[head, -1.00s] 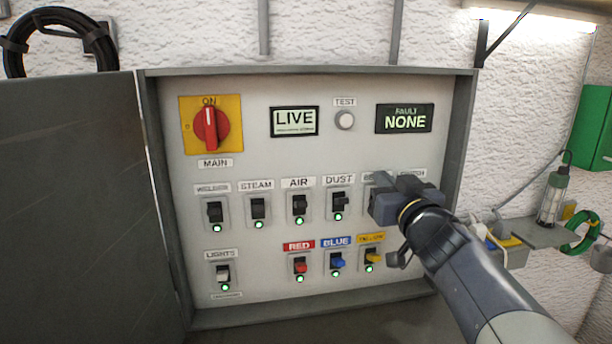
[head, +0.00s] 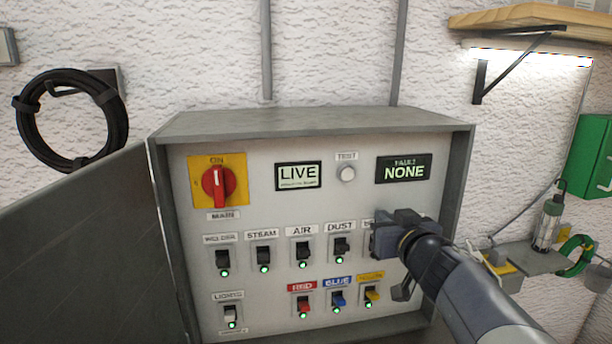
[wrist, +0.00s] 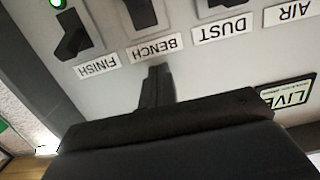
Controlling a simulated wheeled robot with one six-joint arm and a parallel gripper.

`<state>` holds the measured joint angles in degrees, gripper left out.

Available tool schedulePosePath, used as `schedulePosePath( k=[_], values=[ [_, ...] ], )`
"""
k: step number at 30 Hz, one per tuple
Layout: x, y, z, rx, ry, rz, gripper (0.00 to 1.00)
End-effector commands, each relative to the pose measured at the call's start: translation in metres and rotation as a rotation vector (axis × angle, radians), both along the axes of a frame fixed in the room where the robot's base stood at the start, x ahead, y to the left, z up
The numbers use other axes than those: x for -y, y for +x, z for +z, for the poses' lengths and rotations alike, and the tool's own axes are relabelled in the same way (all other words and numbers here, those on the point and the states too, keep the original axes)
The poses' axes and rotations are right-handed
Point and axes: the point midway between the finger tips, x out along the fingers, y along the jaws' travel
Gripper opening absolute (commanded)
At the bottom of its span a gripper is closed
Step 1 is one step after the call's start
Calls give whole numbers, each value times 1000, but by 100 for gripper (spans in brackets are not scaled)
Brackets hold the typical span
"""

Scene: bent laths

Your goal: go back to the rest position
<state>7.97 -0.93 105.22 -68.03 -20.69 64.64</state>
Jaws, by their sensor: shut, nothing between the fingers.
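My gripper (head: 378,240) is in front of the right part of an open electrical panel (head: 262,204). In the head view it covers the switches to the right of DUST. In the wrist view my gripper's fingers (wrist: 155,88) are together and empty, close to the BENCH label (wrist: 155,48). The FINISH switch (wrist: 74,36) also shows there. The red main switch (head: 216,187) is upright at ON. The LIVE display (head: 298,176) is lit, and the fault display (head: 404,169) reads NONE. Green lamps glow under the visible switches. I cannot tell whether the fingers touch the panel.
The panel's grey door (head: 85,255) stands open at the left. A black cable coil (head: 70,78) hangs on the wall. At the right are a small shelf (head: 525,262) with a lamp, a green box (head: 590,160) and a green coil (head: 576,256). A wooden shelf (head: 540,18) is above.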

Motion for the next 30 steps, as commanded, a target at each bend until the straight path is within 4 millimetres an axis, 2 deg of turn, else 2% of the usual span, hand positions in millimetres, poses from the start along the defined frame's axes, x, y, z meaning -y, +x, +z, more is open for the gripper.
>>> schedulePosePath(
  k=[1,6,12,23,30],
  values=[
    [2,-9,5,3,-1,-3,0],
    [6,-27,6,4,0,-2,0],
    [7,-36,5,4,1,-1,0],
    [7,-37,5,3,1,0,0],
    [3,-19,1,3,0,2,0]
  ],
)
